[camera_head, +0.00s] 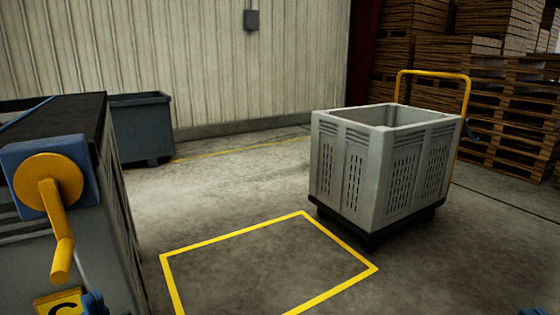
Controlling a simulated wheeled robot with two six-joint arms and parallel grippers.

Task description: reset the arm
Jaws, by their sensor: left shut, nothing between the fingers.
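My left gripper (93,303) shows only as a small dark blue part at the bottom edge, at the lower left. It is shut and holds nothing. It appears in front of the grader's grey side panel (112,245), beside a yellow plate with a black letter (58,303). Most of the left arm is out of frame. A dark blue sliver, apparently of my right gripper (534,311), shows at the bottom right edge; its fingers cannot be made out.
A yellow crank (50,195) on a blue housing sticks out at the left. A grey slatted crate (380,175) stands on a black wheeled base with a yellow handle (432,73). A yellow floor outline (235,235) is empty. A dark bin (142,128) and stacked pallets (510,110) stand behind.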

